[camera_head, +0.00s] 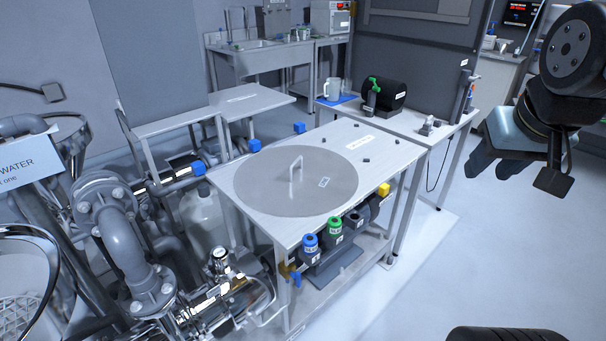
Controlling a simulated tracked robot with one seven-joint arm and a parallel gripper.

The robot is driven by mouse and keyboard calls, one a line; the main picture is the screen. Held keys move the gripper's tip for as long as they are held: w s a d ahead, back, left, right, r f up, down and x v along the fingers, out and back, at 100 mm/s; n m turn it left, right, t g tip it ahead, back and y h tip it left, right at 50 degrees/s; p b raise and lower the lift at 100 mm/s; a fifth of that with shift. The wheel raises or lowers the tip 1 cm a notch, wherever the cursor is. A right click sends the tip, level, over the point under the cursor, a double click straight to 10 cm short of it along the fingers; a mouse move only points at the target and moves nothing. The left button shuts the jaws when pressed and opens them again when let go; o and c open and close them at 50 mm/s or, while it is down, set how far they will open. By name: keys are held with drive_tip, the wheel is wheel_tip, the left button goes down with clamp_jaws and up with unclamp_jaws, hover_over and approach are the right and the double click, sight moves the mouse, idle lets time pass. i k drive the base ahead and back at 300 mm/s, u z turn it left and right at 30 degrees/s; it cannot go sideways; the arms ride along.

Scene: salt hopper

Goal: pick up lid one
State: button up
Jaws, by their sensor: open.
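A large round flat metal lid (272,188) lies on the grey metal table in the middle of the view. It has an upright loop handle (297,169) near its centre and a small label whose text is too small to read. It is the only lid I can make out. My gripper (496,162) is at the upper right, over the floor, well to the right of the lid and above it. Its fingers point down and left, open and empty, touching nothing. No part of the lid is covered by my arm.
The table (376,153) carries blue and yellow blocks and small dark pegs. Grey pipes and valves (125,235) crowd the left. A second bench behind holds a black cylinder (384,94). The floor at right is clear.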

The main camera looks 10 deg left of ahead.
sight(288, 181)
drive_tip(key=u, duration=0.1)
drive_tip(key=i, duration=0.9)
drive_tip(key=z, duration=0.1)
